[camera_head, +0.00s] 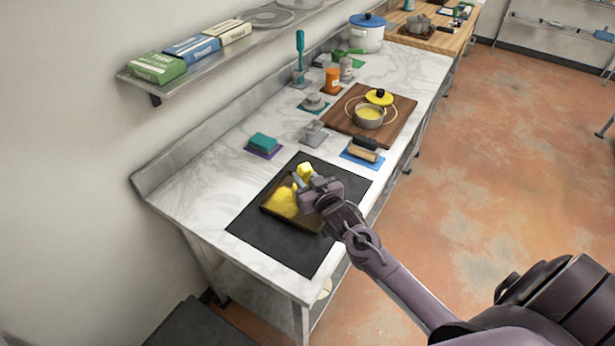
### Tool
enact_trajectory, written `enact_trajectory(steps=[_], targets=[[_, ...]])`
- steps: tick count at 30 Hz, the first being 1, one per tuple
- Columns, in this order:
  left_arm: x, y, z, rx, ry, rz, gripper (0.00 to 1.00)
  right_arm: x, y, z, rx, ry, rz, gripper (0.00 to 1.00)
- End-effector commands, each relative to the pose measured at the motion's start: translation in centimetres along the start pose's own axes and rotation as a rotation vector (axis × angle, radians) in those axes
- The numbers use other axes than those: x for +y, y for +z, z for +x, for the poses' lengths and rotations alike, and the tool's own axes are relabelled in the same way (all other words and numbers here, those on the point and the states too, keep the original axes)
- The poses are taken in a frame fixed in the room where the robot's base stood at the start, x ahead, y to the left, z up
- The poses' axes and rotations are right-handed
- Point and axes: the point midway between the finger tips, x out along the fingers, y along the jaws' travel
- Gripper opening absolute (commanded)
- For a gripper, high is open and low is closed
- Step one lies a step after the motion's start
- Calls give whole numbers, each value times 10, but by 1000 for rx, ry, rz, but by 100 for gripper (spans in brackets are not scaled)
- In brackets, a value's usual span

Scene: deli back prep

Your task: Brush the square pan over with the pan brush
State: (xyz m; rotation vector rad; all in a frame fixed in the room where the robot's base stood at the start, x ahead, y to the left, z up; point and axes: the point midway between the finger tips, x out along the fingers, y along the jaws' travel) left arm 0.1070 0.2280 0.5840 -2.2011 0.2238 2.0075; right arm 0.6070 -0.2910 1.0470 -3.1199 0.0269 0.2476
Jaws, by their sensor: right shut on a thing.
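The square pan (268,207) is dark with a brown rim and lies on a black mat near the front of the marble counter. A yellow patch covers much of its inside. My right gripper (303,187) is over the pan's right half, shut on what appears to be the pan brush (304,170), of which a yellow block-like part shows at the pan's far edge. The gripper hides the rest of the brush and the pan's right side. I cannot tell whether the brush touches the pan. My left gripper is not in view.
The black mat (262,240) has bare room around the pan. Behind it are a teal sponge (263,142), a small grey metal item (312,133), a roller-like item on a blue mat (348,158) and a wooden board (396,122) with a small pot (369,116). A shelf (205,67) holds boxes.

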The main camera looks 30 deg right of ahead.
Motion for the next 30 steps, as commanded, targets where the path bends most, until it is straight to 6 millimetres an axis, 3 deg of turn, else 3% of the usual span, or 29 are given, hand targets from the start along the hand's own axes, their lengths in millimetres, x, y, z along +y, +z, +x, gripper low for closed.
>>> enact_trajectory(steps=[13,30], targets=[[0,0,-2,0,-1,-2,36,-26,0,0,-1,-1,2,0],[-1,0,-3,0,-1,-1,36,-38,1,0,-1,0,2,0]])
